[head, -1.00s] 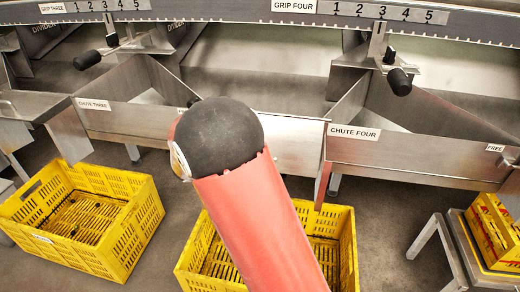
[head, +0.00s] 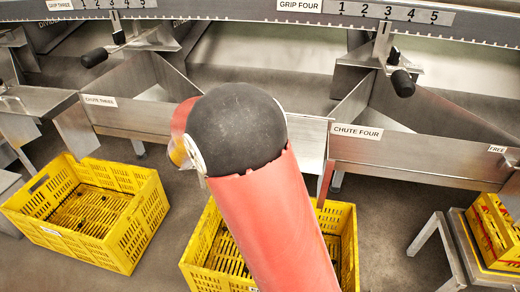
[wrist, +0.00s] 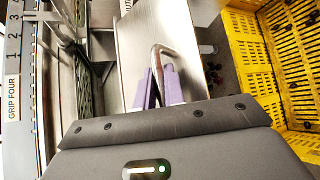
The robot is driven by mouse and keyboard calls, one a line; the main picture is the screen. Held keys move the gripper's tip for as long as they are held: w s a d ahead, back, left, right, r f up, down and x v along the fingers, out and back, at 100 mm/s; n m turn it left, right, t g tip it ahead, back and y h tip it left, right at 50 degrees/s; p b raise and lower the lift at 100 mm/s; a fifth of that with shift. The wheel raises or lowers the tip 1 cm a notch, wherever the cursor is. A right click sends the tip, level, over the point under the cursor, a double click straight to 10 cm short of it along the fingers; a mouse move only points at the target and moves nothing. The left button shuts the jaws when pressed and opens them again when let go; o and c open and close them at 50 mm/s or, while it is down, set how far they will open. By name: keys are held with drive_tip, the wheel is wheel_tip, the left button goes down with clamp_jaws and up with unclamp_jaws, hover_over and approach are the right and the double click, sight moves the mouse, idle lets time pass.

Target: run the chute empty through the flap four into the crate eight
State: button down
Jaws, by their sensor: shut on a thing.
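Chute four (head: 430,160) is a grey metal trough with a label on its front, at the right of the head view. The part of its floor that shows looks bare. My gripper (wrist: 157,92) is closed on a bent metal rod (wrist: 160,55) in the wrist view, beside a flat metal plate (wrist: 185,25). I cannot read whether this is flap four. A yellow crate (head: 348,250) stands below, partly hidden by my arm; it has no readable number. A yellow crate (wrist: 245,60) also shows in the wrist view. My gripper is hidden in the head view.
Chute three (head: 115,118) is at the left, with another yellow crate (head: 130,240) on the floor. A metal stand (head: 445,250) with a yellow crate (head: 492,230) is at the right. Black-knobbed levers (head: 402,82) hang below the numbered rail (head: 385,12).

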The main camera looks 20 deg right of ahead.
drive_tip(key=shift+w+r, duration=0.1)
drive_tip(key=shift+r, duration=0.1)
drive_tip(key=c, duration=1.5)
unclamp_jaws()
drive_tip(key=shift+f, duration=0.1)
drive_tip(key=v, duration=0.7)
drive_tip(key=shift+a, duration=0.35)
